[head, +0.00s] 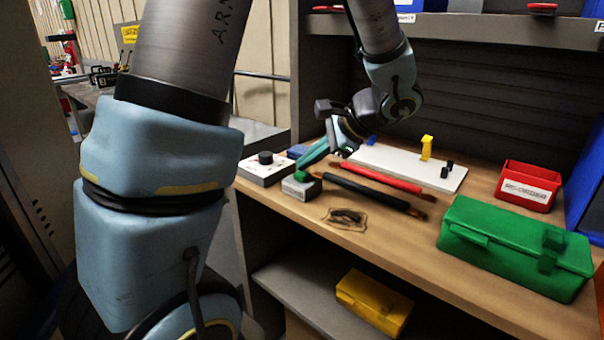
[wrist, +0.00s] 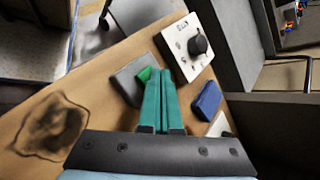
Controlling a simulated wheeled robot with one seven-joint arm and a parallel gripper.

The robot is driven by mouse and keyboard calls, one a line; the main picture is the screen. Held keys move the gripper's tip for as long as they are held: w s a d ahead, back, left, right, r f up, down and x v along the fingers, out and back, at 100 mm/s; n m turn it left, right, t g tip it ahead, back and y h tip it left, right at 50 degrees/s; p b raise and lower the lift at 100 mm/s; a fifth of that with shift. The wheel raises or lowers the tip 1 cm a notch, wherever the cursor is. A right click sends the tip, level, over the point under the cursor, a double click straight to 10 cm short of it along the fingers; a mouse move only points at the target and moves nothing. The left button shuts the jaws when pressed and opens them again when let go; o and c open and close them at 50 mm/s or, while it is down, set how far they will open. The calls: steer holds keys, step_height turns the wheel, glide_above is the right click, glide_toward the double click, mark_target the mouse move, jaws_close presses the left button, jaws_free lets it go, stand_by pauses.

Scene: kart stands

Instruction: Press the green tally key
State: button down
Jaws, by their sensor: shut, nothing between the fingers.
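The green tally key (head: 302,176) sits on a small grey box (head: 300,188) on the wooden bench, near its left end. In the wrist view the key (wrist: 146,74) shows only in part on its box (wrist: 126,84), as my teal fingers cover its right side. My gripper (head: 304,163) is shut and empty, its fingers pointing left and down beside and behind the key. In the wrist view my gripper (wrist: 163,70) has its two fingers together. I cannot tell whether the fingertips touch the key or are above it.
A white box with a black knob (head: 265,167) stands just left of the key, with a blue block (wrist: 207,100) nearby. A red and a black rod (head: 365,190) lie to the right. A green toolbox (head: 515,245) and a red bin (head: 528,185) stand farther right.

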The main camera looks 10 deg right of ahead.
mark_target(308, 174)
steer(key=shift+f+b, duration=0.35)
steer(key=shift+f, duration=0.15)
stand_by(0.3)
steer(key=shift+r, duration=0.1)
steer(key=shift+r+p, duration=0.8)
steer(key=shift+r, duration=0.1)
step_height(308, 174, up, 5)
steer(key=p, duration=0.4)
stand_by(0.6)
